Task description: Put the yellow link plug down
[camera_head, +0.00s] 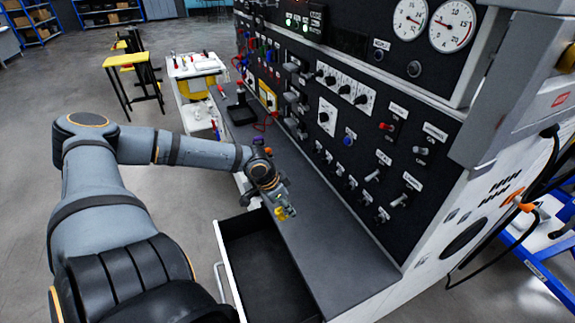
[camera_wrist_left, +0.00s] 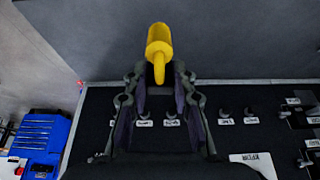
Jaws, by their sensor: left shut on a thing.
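The yellow link plug (camera_wrist_left: 159,50) sits between the fingertips of my left gripper (camera_wrist_left: 160,80) in the left wrist view. The gripper is shut on the plug. I cannot tell whether the plug touches the ledge. My right gripper is not in view.
An open, dark drawer (camera_head: 262,265) lies below the ledge, left of it. The black control panel (camera_head: 330,120) with knobs, switches and gauges rises along the right. Further back stand a white tool cart (camera_head: 195,66) and a yellow stool (camera_head: 126,60). The ledge near the gripper looks clear.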

